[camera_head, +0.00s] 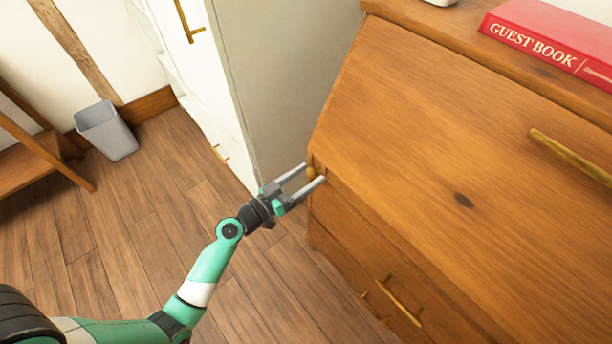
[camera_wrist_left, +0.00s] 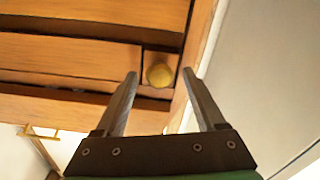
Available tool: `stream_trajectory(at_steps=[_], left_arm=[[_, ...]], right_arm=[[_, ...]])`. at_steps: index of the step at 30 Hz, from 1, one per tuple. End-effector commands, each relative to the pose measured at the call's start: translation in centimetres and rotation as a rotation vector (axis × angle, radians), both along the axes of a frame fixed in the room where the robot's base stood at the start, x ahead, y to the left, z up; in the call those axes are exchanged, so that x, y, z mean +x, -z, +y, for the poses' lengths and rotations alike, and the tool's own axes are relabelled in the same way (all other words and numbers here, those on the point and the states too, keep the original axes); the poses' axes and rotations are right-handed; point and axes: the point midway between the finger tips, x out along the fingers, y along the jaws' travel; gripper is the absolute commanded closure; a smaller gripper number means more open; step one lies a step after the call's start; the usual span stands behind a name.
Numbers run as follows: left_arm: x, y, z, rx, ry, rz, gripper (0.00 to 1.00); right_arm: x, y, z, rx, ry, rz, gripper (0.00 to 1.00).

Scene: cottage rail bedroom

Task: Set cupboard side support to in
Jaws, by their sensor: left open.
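The wooden cupboard (camera_head: 420,130) with a slanted front stands at the right in the head view. At its front left edge is the side support, a small slot piece with a round knob (camera_wrist_left: 160,75); the knob also shows in the head view (camera_head: 311,173). My left gripper (camera_head: 315,174) is open, with its fingers reaching to either side of the knob. In the left wrist view the knob lies between and just beyond the fingertips (camera_wrist_left: 160,75), and contact cannot be told. My right gripper is not in view.
A red guest book (camera_head: 553,40) lies on the cupboard top. A white cabinet (camera_head: 280,70) stands close beside it on the left. Drawers with a brass handle (camera_head: 400,302) are below. A grey bin (camera_head: 106,131) stands on the open wooden floor.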

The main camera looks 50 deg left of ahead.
Motion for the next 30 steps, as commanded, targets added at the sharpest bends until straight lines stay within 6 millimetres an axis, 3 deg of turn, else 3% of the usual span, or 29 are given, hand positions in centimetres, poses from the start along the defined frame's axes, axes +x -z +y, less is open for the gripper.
stream_trajectory(at_steps=[5, 18, 22, 30], left_arm=[[-1.0, 0.0, 0.0, 0.0, -0.002, -0.001, 0.28], [-10.3, 0.2, -0.3, -0.003, -0.006, 0.003, 0.28], [-11.5, 0.1, -0.5, -0.002, -0.002, 0.001, 0.28], [-11.7, 0.0, -0.6, 0.0, 0.0, 0.0, 0.28]], right_arm=[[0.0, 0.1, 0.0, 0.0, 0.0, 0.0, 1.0], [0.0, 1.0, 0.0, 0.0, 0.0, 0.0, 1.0], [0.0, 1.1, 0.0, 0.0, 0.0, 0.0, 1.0], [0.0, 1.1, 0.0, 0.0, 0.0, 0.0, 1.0]])
